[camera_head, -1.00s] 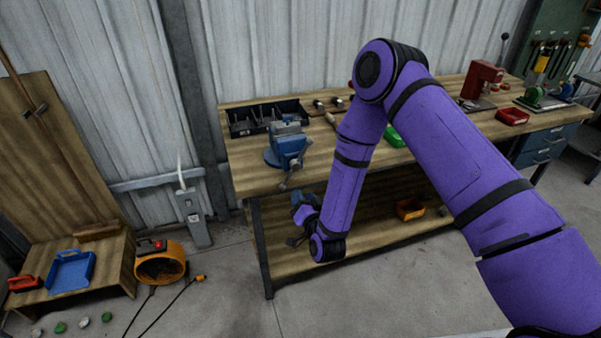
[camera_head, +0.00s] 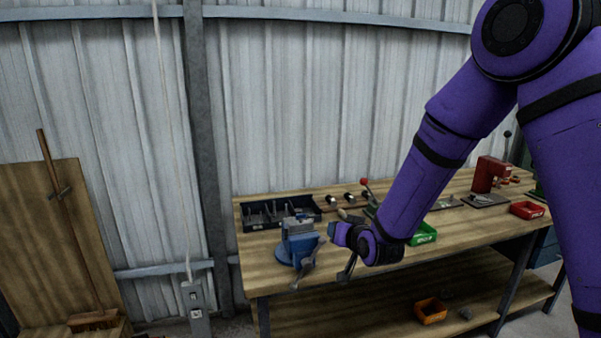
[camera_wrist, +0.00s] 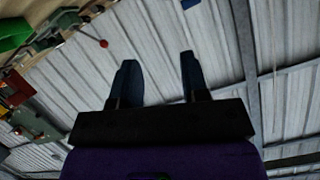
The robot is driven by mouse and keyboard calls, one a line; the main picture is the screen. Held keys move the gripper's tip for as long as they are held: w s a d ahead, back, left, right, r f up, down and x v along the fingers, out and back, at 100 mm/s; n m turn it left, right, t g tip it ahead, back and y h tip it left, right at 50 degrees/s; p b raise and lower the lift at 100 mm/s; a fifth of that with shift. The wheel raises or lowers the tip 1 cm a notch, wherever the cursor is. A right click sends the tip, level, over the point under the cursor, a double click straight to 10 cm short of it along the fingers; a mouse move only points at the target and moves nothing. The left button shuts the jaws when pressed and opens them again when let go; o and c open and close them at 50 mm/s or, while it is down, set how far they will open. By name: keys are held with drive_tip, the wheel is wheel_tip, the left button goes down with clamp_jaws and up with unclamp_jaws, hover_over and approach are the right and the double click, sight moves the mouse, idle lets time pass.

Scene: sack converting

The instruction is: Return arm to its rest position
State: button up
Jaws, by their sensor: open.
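My purple arm comes in from the right of the head view and bends down toward the workbench. My gripper (camera_head: 350,264) hangs in front of the bench's front edge, just right of the blue vise (camera_head: 298,241). In the head view its fingers are small and partly hidden by the wrist. In the wrist view the two dark fingers of my gripper (camera_wrist: 158,80) stand apart with nothing between them. Behind them is the corrugated metal wall (camera_wrist: 160,35).
The wooden workbench (camera_head: 330,279) carries a black tray (camera_head: 262,225), a green bin (camera_head: 424,234), a red bin (camera_head: 527,210) and a red press (camera_head: 487,174). An orange bin (camera_head: 431,311) sits on its lower shelf. A wooden panel (camera_head: 60,240) leans at left.

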drive_tip(key=s+d+r+g+h, duration=0.1)
drive_tip(key=s+d+r+g, duration=0.1)
drive_tip(key=s+d+r, duration=0.5)
drive_tip(key=s+d+r+g+h, duration=0.2)
drive_tip(key=s+d+r, duration=0.35)
drive_tip(key=r, duration=0.35)
drive_tip(key=s+d+r+g, duration=0.2)
drive_tip(key=s+d, duration=0.1)
drive_tip(key=s, duration=0.9)
drive_tip(key=s+d+r+g+h, duration=0.1)
drive_tip(key=s+d+r, duration=0.2)
drive_tip(key=s, duration=1)
drive_tip(key=shift+d+r+g, duration=0.3)
drive_tip(key=shift+d+g, duration=0.1)
drive_tip(key=shift+d, duration=0.25)
drive_tip(key=shift+w, duration=0.15)
